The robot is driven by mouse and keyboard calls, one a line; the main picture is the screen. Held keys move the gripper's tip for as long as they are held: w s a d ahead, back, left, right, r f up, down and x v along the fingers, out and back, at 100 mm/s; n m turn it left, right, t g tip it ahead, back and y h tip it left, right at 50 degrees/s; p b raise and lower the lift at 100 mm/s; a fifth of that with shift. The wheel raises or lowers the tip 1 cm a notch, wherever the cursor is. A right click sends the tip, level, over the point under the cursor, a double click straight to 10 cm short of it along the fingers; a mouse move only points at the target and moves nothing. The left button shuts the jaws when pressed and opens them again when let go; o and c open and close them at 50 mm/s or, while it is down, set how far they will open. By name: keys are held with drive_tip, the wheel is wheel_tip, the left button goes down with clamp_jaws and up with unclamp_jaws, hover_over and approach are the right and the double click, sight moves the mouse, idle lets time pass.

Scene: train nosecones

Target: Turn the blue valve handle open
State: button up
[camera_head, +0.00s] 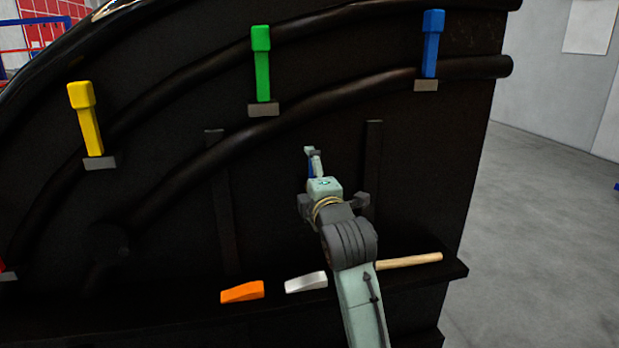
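The blue valve handle (432,45) is at the upper right of the dark panel. It stands nearly upright on a small grey base (426,86), in front of a dark pipe. My arm reaches up from the bottom, and its end with my gripper (313,160) is left of and below the blue handle, well apart from it. The gripper is small and partly hidden by my own arm, so I cannot tell whether its fingers are open or shut. Nothing hides the blue handle.
A green handle (262,65) and a yellow handle (86,120) stand to the left. A ledge (150,312) below carries an orange wedge (242,291), a silver piece (307,282) and a wooden shaft (410,261). Grey floor (540,230) is open to the right.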

drive_tip(key=v, duration=1.1)
drive_tip(key=shift+a+r, duration=0.1)
drive_tip(key=shift+r, duration=0.05)
